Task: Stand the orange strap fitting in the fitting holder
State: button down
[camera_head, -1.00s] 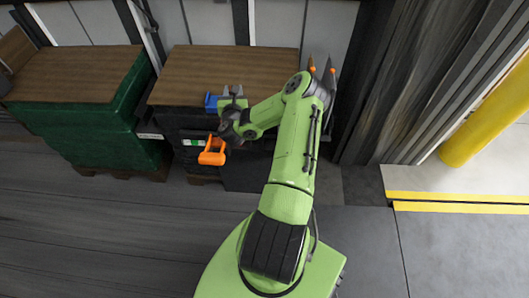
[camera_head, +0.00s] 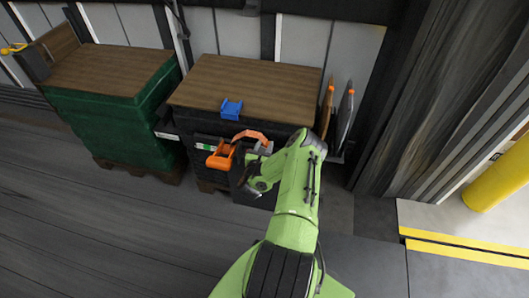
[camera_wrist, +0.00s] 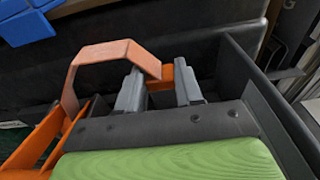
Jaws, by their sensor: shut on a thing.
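My gripper (camera_wrist: 160,90) is shut on the end of an orange strap fitting (camera_wrist: 118,50). An angular, copper-orange arch of it rises left of the fingers in the wrist view. In the head view the arch (camera_head: 250,135) stands beside my gripper (camera_head: 262,152), in front of the dark box. A brighter orange forked piece (camera_head: 220,156) shows just left of it; I cannot tell whether the two are joined. A blue block with raised sides (camera_head: 231,108), seemingly the fitting holder, sits near the front edge of the wooden top. It shows partly in the wrist view (camera_wrist: 30,28).
The wooden top (camera_head: 250,80) is otherwise clear. A green crate stack (camera_head: 115,125) stands to the left. A yellow post (camera_head: 500,180) is at far right. The floor in front is open.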

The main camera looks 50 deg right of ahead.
jog(key=shift+f, duration=0.8)
jog(key=shift+s+d+r, duration=0.1)
jog(key=shift+d+r, duration=0.05)
jog(key=c, duration=0.7)
grip_release()
jog(key=shift+s, duration=0.1)
jog(key=shift+c, duration=0.2)
